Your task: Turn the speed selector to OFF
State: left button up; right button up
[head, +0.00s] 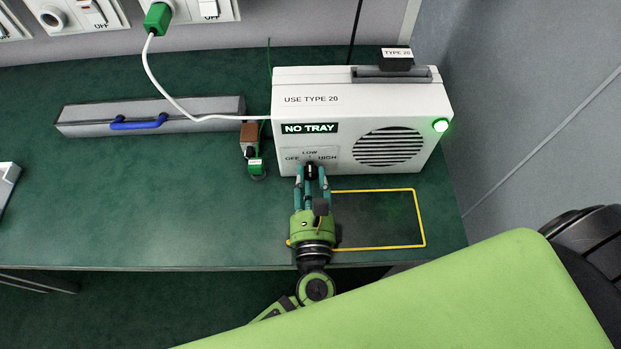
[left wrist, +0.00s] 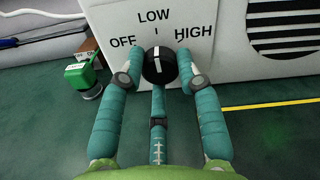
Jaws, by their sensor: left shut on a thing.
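The white machine (head: 290,120) stands at the back right of the green bench. Its speed selector (left wrist: 160,68) is a black round knob with a white line, under a panel (left wrist: 180,18) marked OFF, LOW and HIGH. In the left wrist view the white line stands nearly upright, pointing at LOW. My left gripper (head: 311,172) is in front of the panel, shut on the selector, with its teal fingers on both sides and below. In the head view the fingers partly hide the knob. My right gripper is not in view.
A lit NO TRAY sign (head: 310,128) and green lamp (head: 440,125) are on the machine. A yellow outline (head: 420,220) marks bare bench to the right. A green connector (head: 257,165) stands left of the machine. A grey case (head: 200,110) with a blue handle lies farther left.

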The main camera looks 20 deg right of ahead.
pick_arm(q)
jog(key=n+b, duration=0.3)
jog(key=n, duration=0.1)
jog(key=shift+f+b, duration=0.25)
jog(key=shift+b, duration=0.05)
jog(key=n+b, duration=0.4)
jog(key=n, duration=0.1)
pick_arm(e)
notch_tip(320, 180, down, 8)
pick_arm(q)
jog(key=shift+n+b, duration=0.3)
jog(key=shift+n, duration=0.1)
jog(key=shift+r+n+b, duration=0.2)
jog(key=shift+n+b, duration=0.45)
jog(key=shift+n, duration=0.35)
jog(key=o, duration=1.1)
jog(key=shift+o, duration=0.2)
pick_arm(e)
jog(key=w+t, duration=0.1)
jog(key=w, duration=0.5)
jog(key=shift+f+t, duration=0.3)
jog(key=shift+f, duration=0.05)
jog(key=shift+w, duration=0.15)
